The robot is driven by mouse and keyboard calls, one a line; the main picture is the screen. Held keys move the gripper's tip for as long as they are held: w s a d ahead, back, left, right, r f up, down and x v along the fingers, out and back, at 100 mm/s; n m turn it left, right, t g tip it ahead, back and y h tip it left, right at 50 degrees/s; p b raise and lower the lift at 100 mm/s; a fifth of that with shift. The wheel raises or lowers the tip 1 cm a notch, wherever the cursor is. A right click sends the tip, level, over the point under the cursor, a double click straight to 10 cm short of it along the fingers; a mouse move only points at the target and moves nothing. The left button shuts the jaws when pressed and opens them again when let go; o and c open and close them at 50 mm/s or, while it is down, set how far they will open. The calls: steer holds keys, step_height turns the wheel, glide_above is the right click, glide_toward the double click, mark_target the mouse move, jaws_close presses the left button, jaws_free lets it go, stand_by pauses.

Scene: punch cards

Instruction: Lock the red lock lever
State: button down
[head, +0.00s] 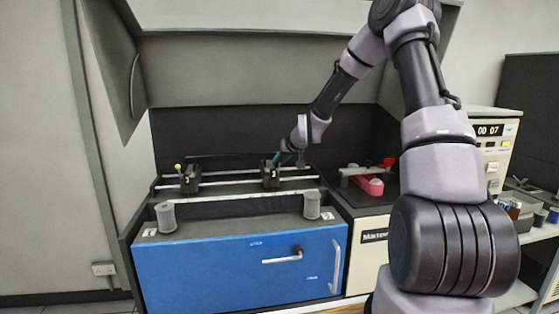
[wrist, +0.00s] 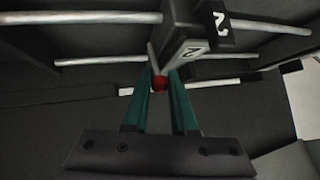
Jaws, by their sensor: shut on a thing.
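The red lock lever shows as a small red knob (wrist: 159,83) between my fingertips in the wrist view. Its rod rises toward the black block marked 2 (wrist: 205,22). My gripper (wrist: 159,78) has two teal fingers that are shut on the red knob. In the head view my gripper (head: 282,158) is at the black block (head: 270,176) on the rails, near the middle of the machine. The red knob cannot be made out in the head view, where the gripper is at that spot.
Metal rails (head: 228,182) run across the machine. Another black block (head: 190,179) with a yellow knob (head: 178,167) sits on them at left. Two grey spools (head: 166,217) stand in front, above a blue panel (head: 225,275) with handles. A red reel (head: 370,186) lies at right.

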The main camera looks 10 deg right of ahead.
steer(key=shift+s+f+t, duration=0.1)
steer(key=shift+s+t, duration=0.2)
steer(key=shift+t, duration=0.1)
stand_by(0.3)
steer(key=c, duration=0.7)
jaws_free()
steer(key=v, duration=1)
steer(key=shift+s, duration=0.4)
steer(key=shift+s+d, duration=0.1)
